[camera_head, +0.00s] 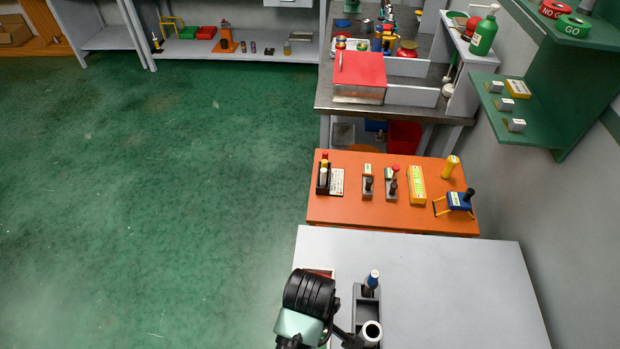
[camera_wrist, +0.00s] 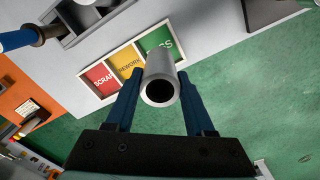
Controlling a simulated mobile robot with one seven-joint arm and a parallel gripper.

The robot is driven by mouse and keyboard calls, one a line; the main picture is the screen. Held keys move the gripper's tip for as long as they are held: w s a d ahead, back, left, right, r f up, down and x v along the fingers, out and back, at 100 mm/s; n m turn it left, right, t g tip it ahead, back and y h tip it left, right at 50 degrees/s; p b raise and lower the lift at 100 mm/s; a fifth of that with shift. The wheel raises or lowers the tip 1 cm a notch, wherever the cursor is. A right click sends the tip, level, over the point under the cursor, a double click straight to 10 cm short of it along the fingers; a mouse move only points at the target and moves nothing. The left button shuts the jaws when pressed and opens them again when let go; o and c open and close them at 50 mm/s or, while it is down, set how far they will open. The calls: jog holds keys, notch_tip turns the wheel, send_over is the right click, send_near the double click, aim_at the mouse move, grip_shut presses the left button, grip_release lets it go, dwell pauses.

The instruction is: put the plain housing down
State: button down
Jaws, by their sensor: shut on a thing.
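The plain housing (camera_wrist: 160,85) is a grey hollow cylinder with a dark bore. It also shows in the head view (camera_head: 371,332). My gripper (camera_wrist: 160,92) is shut on it, with a dark blue finger on each side; in the head view my gripper (camera_head: 352,337) is partly hidden by my arm. In the wrist view the housing covers part of the green PASS section of a tray. I cannot tell its height above the surface.
The white-rimmed tray (camera_wrist: 108,52) has red SCRAP, yellow REWORK and green sections, all seemingly empty. Beside it on the grey table (camera_head: 440,275) is a dark grey holder (camera_head: 360,303) with a blue-handled tool (camera_head: 372,280). The table's right side is clear. An orange table (camera_head: 340,212) stands beyond.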

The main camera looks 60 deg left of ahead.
jog(key=shift+f, duration=3.05)
jog(key=shift+f, duration=0.2)
jog(key=shift+c, duration=1.3)
grip_release()
jog(key=shift+r, duration=0.15)
notch_tip(320, 180, up, 12)
